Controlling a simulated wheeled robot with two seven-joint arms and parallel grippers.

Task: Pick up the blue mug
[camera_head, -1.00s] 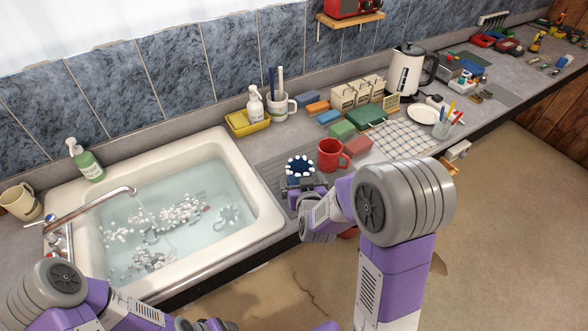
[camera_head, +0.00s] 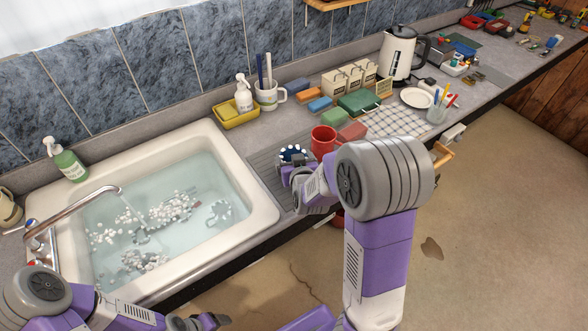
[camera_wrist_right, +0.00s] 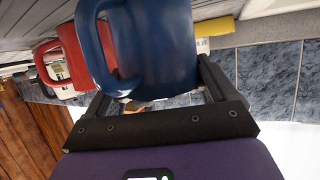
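The blue mug (camera_head: 293,153) stands on the ribbed drainboard right of the sink, its top edge ringed with white spots. It fills the upper middle of the right wrist view (camera_wrist_right: 155,45), with its handle on the left. My right gripper (camera_head: 293,175) is at the mug's near side. In the wrist view its black fingers (camera_wrist_right: 153,90) are spread wide, one on each side of the mug; firm contact cannot be made out. My left gripper (camera_head: 210,321) is at the bottom edge, away from the mug, and its fingers are unclear.
A red mug (camera_head: 322,142) stands close behind and right of the blue mug. The white sink (camera_head: 262,212) lies left, with water and foam. Sponges, a green box (camera_head: 358,102) and a checked cloth (camera_head: 400,122) crowd the counter to the right.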

